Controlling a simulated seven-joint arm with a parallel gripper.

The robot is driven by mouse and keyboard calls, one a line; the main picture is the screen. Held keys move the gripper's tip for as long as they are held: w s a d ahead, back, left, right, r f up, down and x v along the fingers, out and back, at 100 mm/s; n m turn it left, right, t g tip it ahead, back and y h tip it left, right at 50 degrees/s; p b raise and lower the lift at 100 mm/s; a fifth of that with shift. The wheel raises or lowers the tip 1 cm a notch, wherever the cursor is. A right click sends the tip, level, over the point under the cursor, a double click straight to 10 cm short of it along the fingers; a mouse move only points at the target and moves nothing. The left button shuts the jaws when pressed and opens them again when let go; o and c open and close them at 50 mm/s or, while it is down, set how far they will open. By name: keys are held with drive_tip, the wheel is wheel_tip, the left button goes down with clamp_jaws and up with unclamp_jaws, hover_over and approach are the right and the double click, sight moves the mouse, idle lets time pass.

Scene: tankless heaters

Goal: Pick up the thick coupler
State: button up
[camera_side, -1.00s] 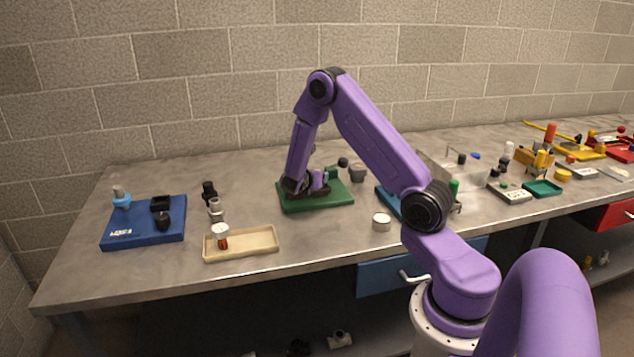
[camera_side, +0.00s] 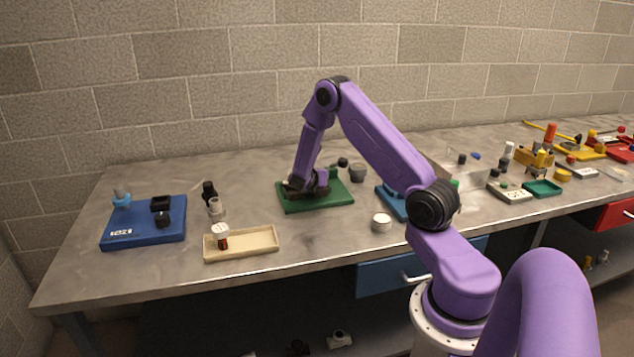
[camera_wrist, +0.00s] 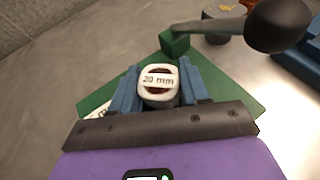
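A white piece marked "20 mm" with a dark red-brown middle (camera_wrist: 158,85) sits over the green board (camera_wrist: 240,90) in the wrist view; it may be the thick coupler. My gripper (camera_wrist: 160,80) has its two blue fingers on either side of this piece, with little or no visible gap. I cannot tell whether they press on it. In the side view my gripper (camera_side: 305,190) is low over the green board (camera_side: 335,200) and hides the piece.
A green block (camera_wrist: 174,43) and a grey cup (camera_wrist: 222,22) lie beyond the fingers. A beige tray (camera_side: 262,241) with a white-and-red piece (camera_side: 221,236), a blue board (camera_side: 120,235) and a white round piece (camera_side: 381,222) are nearby.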

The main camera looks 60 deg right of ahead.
drive_tip(key=shift+c, duration=0.5)
drive_tip(key=shift+r, duration=0.15)
